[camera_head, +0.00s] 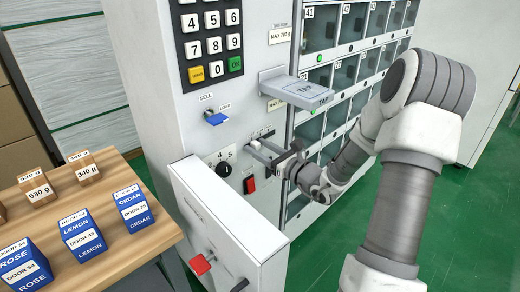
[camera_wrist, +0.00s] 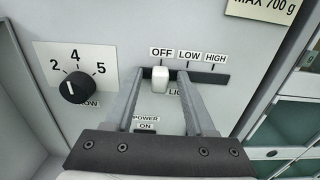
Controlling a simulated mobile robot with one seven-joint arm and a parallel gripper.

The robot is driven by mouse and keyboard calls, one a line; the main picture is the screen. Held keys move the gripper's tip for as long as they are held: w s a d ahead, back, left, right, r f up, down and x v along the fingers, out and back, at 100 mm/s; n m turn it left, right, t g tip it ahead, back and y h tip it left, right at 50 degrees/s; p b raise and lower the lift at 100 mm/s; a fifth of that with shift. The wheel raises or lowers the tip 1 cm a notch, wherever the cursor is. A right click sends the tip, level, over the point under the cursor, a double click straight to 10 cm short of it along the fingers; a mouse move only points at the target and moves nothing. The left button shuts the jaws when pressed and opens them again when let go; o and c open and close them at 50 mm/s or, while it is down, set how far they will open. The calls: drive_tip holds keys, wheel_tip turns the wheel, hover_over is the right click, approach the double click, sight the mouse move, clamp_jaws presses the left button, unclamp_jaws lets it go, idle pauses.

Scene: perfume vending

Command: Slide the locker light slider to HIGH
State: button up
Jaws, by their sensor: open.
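The locker light slider is a white knob (camera_wrist: 160,80) in a dark horizontal slot (camera_wrist: 208,77), seen in the wrist view. The knob sits under the OFF label (camera_wrist: 161,52), at the left end of the slot. The LOW label (camera_wrist: 189,53) and the HIGH label (camera_wrist: 215,57) are to its right. My gripper (camera_wrist: 162,78) is open, with one finger on each side of the knob; I cannot tell whether either finger touches it.
A black dial (camera_wrist: 76,86) is left of the slider, and a POWER switch (camera_wrist: 146,134) marked ON is below. In the head view, a TAP reader (camera_head: 300,90) juts out above my gripper. Locker doors (camera_head: 340,75) are to the right.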

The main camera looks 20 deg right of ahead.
drive_tip(key=shift+c, duration=0.2)
clamp_jaws()
drive_tip(key=shift+d, duration=0.1)
idle(1.1)
